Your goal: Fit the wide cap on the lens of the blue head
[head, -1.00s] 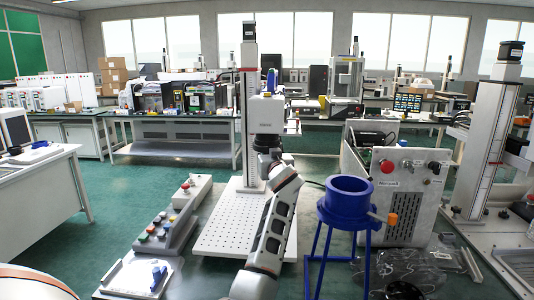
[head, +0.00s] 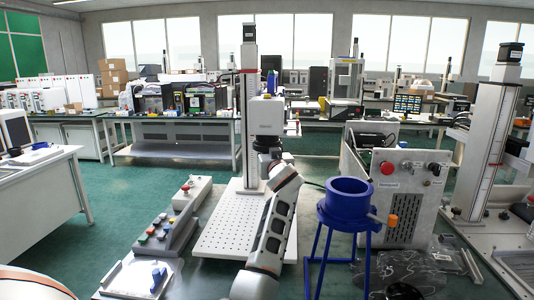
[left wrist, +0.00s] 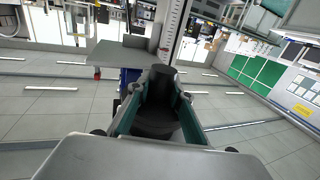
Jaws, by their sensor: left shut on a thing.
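A pale head (head: 267,115) is mounted on the upright lift column (head: 249,100); I see no clear blue on it. Dark round parts (head: 267,143) show below it, and I cannot separate lens from cap there. My left arm reaches up from the bottom middle, and its dark left gripper (head: 269,164) is just under the head. In the left wrist view my left gripper (left wrist: 157,118) is shut on a black round stepped piece (left wrist: 156,122), which looks like the wide cap. Whether it touches the lens is hidden. My right gripper is not in view.
A perforated plate (head: 222,238) lies under the column. A blue ring stand (head: 348,190) and a control box (head: 405,190) are to the right. A button panel (head: 165,235) is to the left. A second column (head: 484,150) stands far right.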

